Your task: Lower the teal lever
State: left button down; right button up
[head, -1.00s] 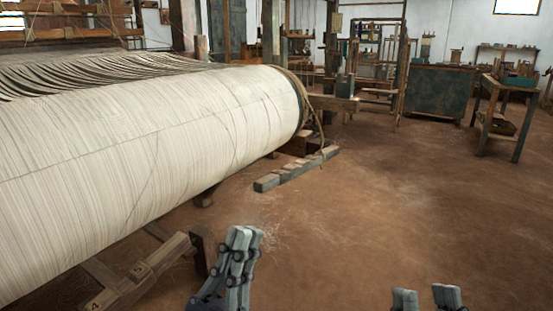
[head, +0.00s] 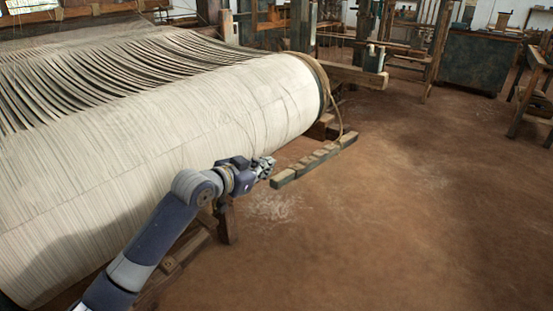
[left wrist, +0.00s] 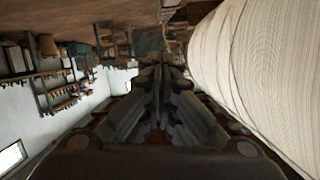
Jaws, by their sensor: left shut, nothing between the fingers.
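No part is plainly a teal lever. A low notched bar (head: 313,161) with dull grey-green sides lies near the floor beside the roller's right end. A small dark teal block (head: 374,58) sits on a wooden beam farther back; I cannot tell whether either is the lever. My left gripper (head: 266,166) is shut and empty. In the head view it appears just left of the notched bar's near end, in front of the roller; touching cannot be told. Its closed fingers show in the left wrist view (left wrist: 158,72). My right gripper is out of view.
A big cream warp roller (head: 200,125) fills the left, also at right in the left wrist view (left wrist: 262,70). A rope (head: 342,112) hangs at its end. Wooden frame pieces (head: 228,222) stand beneath my left arm. The brown floor (head: 420,210) at right is clear.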

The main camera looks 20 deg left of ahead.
pick_arm(q)
jog(key=a, duration=0.2)
jog(key=b, duration=0.2)
send_over(276, 182)
jog(key=shift+g, duration=0.3)
notch_tip(276, 182, down, 6)
jog(key=shift+d+f, duration=0.1)
jog(key=shift+d, duration=0.05)
jog(key=shift+f, duration=0.6)
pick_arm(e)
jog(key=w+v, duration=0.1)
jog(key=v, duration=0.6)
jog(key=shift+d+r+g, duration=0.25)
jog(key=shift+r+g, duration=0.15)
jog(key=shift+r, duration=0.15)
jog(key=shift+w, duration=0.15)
